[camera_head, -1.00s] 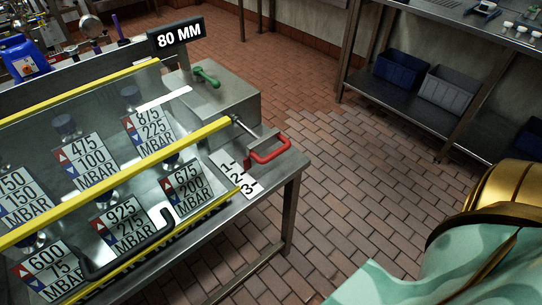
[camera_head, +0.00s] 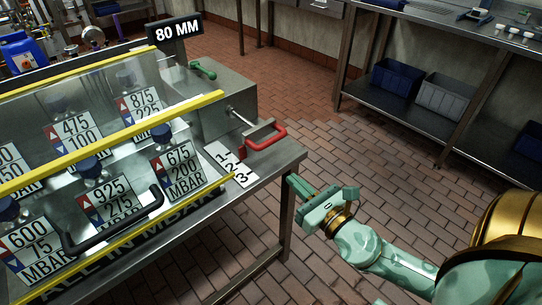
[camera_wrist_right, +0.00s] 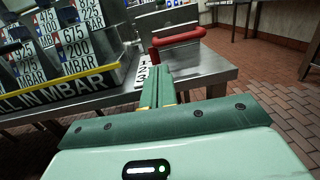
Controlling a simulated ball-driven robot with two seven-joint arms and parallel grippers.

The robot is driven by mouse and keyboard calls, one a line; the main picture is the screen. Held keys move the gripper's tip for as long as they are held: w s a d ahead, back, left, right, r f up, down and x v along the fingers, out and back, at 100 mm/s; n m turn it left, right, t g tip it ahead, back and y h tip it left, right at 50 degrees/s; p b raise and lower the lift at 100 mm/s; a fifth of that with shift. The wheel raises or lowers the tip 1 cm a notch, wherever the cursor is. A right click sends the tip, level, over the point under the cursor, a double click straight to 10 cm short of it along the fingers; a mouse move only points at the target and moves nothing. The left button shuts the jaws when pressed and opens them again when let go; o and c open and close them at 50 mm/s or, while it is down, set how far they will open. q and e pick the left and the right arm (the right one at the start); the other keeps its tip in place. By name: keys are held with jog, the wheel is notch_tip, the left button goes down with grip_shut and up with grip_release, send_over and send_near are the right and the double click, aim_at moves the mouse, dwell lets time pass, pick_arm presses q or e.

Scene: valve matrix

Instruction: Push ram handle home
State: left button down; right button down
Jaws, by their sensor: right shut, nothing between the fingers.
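The ram handle is a red U-shaped grip (camera_head: 268,135) on a metal rod at the right end of a grey steel box (camera_head: 222,105). The rod is partly out of the box, so the handle stands clear of it. The handle also shows in the right wrist view (camera_wrist_right: 178,37), beyond the fingers. My right gripper (camera_head: 293,184) is green, shut and empty. It is to the right of the table's corner, nearer than the red handle and apart from it. My left gripper is not in view.
The steel table (camera_head: 285,157) carries a clear cover with yellow edges (camera_head: 120,140) and a black handle (camera_head: 118,228). Pressure labels stand under it. A green lever (camera_head: 203,70) tops the box. A shelf with blue and grey bins (camera_head: 445,95) stands at right. Brick floor between is clear.

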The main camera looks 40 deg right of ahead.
jog(key=p, duration=0.1)
send_near(249, 139)
jog(key=w, duration=0.2)
jog(key=shift+w+d+f, duration=0.15)
jog(key=shift+d+f, duration=0.1)
jog(key=shift+d, duration=0.2)
jog(key=w, duration=1)
jog(key=shift+w+a, duration=0.15)
jog(key=shift+a, duration=0.25)
jog(key=shift+w, duration=0.35)
jog(key=shift+r, duration=0.3)
jog(key=shift+r, duration=0.1)
jog(key=shift+d, duration=0.1)
